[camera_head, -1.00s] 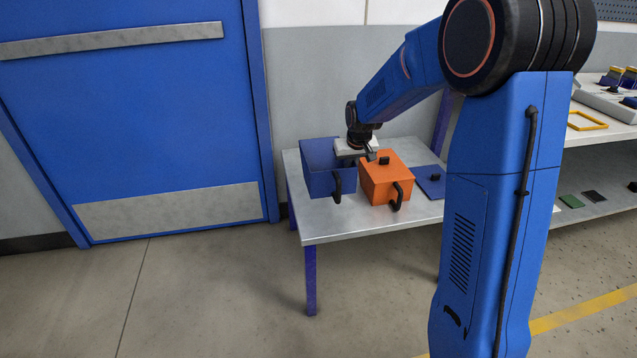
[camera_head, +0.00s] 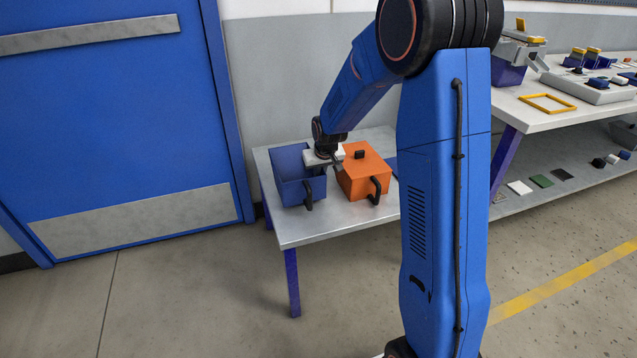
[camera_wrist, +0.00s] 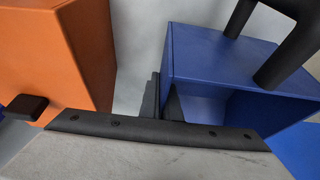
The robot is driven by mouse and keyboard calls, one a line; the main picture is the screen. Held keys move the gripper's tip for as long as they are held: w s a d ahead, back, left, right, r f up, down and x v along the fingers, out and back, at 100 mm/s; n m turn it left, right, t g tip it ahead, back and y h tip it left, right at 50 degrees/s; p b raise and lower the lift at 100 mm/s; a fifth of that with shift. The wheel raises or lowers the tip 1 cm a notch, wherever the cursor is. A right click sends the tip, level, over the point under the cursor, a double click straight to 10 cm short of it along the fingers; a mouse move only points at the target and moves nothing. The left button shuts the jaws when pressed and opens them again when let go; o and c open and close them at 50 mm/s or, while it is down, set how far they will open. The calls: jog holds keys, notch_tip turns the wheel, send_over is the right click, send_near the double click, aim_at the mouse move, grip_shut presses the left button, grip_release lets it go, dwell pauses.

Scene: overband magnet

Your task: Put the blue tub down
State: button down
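The blue tub (camera_head: 291,190) is open-topped with a dark handle on its front. It appears to stand upright on the small grey table (camera_head: 305,232), at the left. My gripper (camera_head: 333,165) is at its right wall. In the wrist view, the fingers (camera_wrist: 162,98) are close together at the blue tub's wall (camera_wrist: 215,58), one outside and one inside, so the gripper looks shut on that wall. Whether a thin gap is left under the tub is not clear.
An orange tub (camera_head: 365,184) with a black-knobbed lid stands close to the right of the blue tub; it also shows in the wrist view (camera_wrist: 70,50). A blue lid (camera_head: 392,166) is mostly hidden behind my arm. The table front is clear. A workbench (camera_head: 545,115) stands right.

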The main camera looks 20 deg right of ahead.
aim_at(323, 170)
jog(key=shift+f, duration=1.15)
jog(key=c, duration=2)
grip_release()
jog(key=shift+f, duration=0.1)
jog(key=v, duration=1.2)
jog(key=shift+s, duration=0.1)
jog(key=s+r, duration=0.7)
jog(key=s, duration=0.3)
jog(key=s+r, duration=0.2)
jog(key=s, duration=1.3)
jog(key=s+r, duration=0.2)
jog(key=s, duration=1.3)
jog(key=shift+a+t, duration=0.15)
jog(key=shift+t, duration=0.15)
